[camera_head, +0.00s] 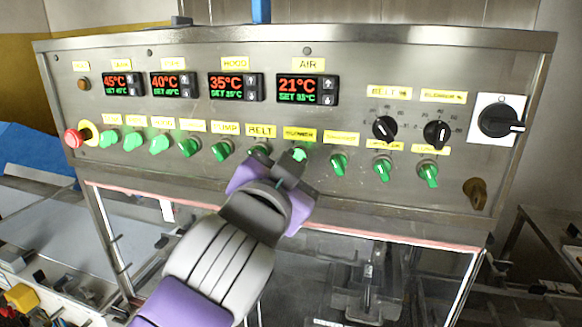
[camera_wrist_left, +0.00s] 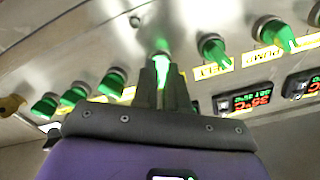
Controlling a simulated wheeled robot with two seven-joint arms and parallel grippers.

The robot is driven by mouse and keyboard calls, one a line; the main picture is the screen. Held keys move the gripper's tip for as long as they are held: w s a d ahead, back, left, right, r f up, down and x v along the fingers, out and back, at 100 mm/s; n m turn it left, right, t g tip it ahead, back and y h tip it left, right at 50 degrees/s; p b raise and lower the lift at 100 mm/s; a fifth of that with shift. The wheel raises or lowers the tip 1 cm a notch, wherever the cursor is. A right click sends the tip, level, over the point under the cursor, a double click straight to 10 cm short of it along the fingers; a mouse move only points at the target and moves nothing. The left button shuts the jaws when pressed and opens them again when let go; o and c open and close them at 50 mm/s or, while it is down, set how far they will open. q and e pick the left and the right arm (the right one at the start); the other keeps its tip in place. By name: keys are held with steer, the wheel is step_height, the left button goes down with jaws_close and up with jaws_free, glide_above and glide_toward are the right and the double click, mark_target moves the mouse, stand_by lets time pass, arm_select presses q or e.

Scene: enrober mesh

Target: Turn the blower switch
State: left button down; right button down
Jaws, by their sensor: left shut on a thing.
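The blower switch (camera_head: 299,154) is a green rotary knob on the metal control panel, under a small yellow label (camera_head: 299,134) that seems to read BLOWER. My left gripper (camera_head: 289,168) reaches up to it from below and is shut on it. In the left wrist view the green knob (camera_wrist_left: 160,46) shows at the tips of the two dark fingers (camera_wrist_left: 163,68), which cover its lower part. How far the knob is turned is hard to tell. My right gripper is in neither view.
Green switches stand close on both sides, the BELT switch (camera_head: 260,149) left and another (camera_head: 339,163) right. Black dials (camera_head: 385,128) and a large black main switch (camera_head: 499,120) are at the right. A red emergency button (camera_head: 74,138) is far left. Temperature displays (camera_head: 307,89) sit above.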

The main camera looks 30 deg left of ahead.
arm_select(q)
steer(key=c, duration=1.2)
jaws_free()
steer(key=shift+o, duration=0.2)
steer(key=v, duration=0.7)
steer(key=shift+s+b, duration=0.3)
